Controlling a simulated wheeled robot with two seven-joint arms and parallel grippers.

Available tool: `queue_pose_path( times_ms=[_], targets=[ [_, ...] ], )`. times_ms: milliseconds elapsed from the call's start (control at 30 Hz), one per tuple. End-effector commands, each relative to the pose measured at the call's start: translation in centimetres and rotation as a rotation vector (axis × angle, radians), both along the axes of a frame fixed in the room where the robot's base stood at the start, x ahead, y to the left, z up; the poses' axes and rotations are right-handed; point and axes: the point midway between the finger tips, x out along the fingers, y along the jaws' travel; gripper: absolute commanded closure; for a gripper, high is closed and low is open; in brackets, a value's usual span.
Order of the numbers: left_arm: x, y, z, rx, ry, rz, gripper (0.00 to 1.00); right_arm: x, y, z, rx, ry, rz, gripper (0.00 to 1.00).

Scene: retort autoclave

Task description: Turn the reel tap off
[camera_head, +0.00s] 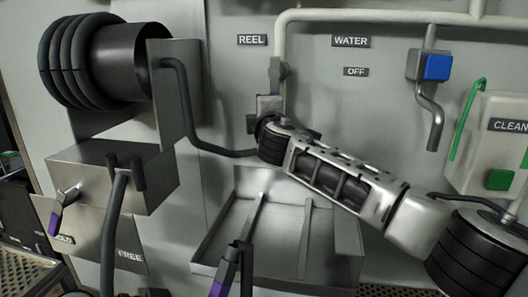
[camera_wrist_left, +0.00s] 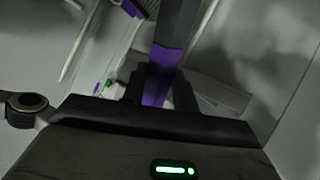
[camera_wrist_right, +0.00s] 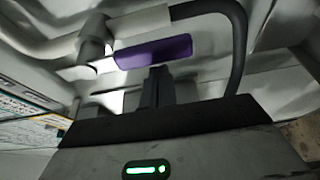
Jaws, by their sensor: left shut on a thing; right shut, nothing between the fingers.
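The reel tap (camera_head: 275,72) sits on the pipe below the REEL sign, partly hidden by my right arm. Its purple lever (camera_wrist_right: 153,52) shows large in the right wrist view, lying nearly level across the picture. My right gripper (camera_wrist_right: 157,74) is shut and empty, with its fingertips just below the lever in that view; whether they touch it I cannot tell. My left gripper (camera_wrist_left: 158,88) is shut on a purple and black handle (camera_wrist_left: 160,72). A purple and black handled piece (camera_head: 219,284) also shows at the bottom of the head view.
The hose reel (camera_head: 75,60) is at upper left, with a black hose (camera_head: 190,110) running to the tap. A metal tray (camera_head: 280,235) is below. A blue-buttoned spout (camera_head: 437,67) and a green-buttoned box (camera_head: 500,179) are at right. The WATER sign (camera_head: 350,41) has OFF beneath.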

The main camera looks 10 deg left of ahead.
Motion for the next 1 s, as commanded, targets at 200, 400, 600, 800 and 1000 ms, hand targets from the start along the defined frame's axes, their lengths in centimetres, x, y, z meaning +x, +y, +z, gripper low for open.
queue_pose_path(
  times_ms=[200, 400, 600, 800, 1000],
  targets=[
    [0.0, 0.0, 0.1, 0.0, -0.001, 0.0, 1.0, 0.0, -0.1, 0.0, -0.013, 0.0, -0.001, 1.0],
    [0.0, 0.0, 0.1, 0.0, -0.001, 0.0, 1.0, 0.0, -0.5, 0.0, -0.053, 0.0, -0.001, 1.0],
    [0.0, 0.0, 0.1, 0.0, -0.001, 0.0, 1.0, 0.1, -0.8, -0.1, -0.083, 0.0, -0.003, 1.0],
    [0.0, 0.0, 0.1, 0.0, -0.001, 0.0, 1.0, 0.1, -1.2, -0.1, -0.129, -0.001, -0.004, 1.0],
    [0.0, 0.0, 0.1, 0.0, -0.001, 0.0, 1.0, 0.1, -2.2, -0.1, -0.231, -0.001, -0.005, 1.0]
  ],
)
